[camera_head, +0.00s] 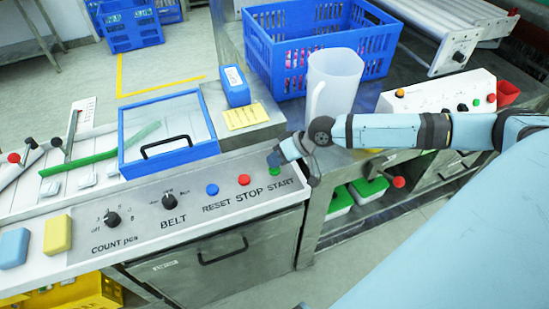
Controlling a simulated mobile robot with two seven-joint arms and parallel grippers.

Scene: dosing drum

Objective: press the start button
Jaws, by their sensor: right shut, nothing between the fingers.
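The green START button (275,172) is on the sloped metal control panel (215,208), at its right end above the printed word START. It is partly hidden by my right gripper (273,160). My right gripper is shut and empty, with its fingertips right at the button. I cannot tell whether they touch it. The red STOP button (244,180) and the blue RESET button (212,189) are to its left. My left gripper is not in view.
Black COUNT (112,218) and BELT (168,201) knobs are further left on the panel. A white pitcher (334,80) and a blue crate (320,48) stand behind my right arm. A blue-framed lid with a black handle (168,147) is behind the panel.

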